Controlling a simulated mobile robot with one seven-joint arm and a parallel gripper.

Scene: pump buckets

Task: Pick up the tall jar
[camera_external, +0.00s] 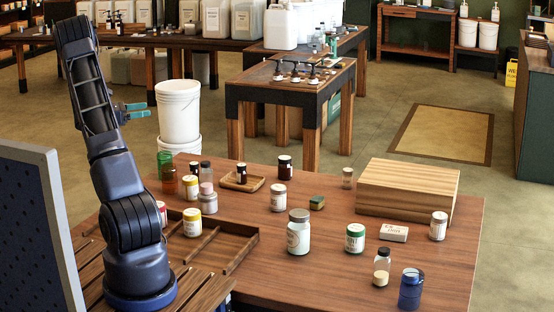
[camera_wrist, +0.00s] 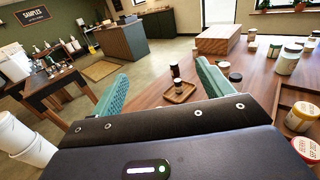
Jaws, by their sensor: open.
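The tallest jar on the table looks to be a clear glass jar (camera_external: 298,238) with a grey lid and a pale label. It stands upright near the middle of the wooden table (camera_external: 335,275), to the right of a divided tray. A large pale jar (camera_wrist: 288,62) at the right of the wrist view may be the same one; I cannot tell for sure. My gripper (camera_external: 143,110) is raised above the table's left part, near the white buckets, well away from the jar. Its teal fingers (camera_wrist: 163,75) are spread apart with nothing between them.
A green-lidded jar (camera_external: 355,239) stands close right of the glass jar. A yellow-lidded jar (camera_external: 192,228), a small tray (camera_external: 256,186) with a dark bottle, a wooden box (camera_external: 405,190) and several bottles share the table. White buckets (camera_external: 178,115) stand behind it.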

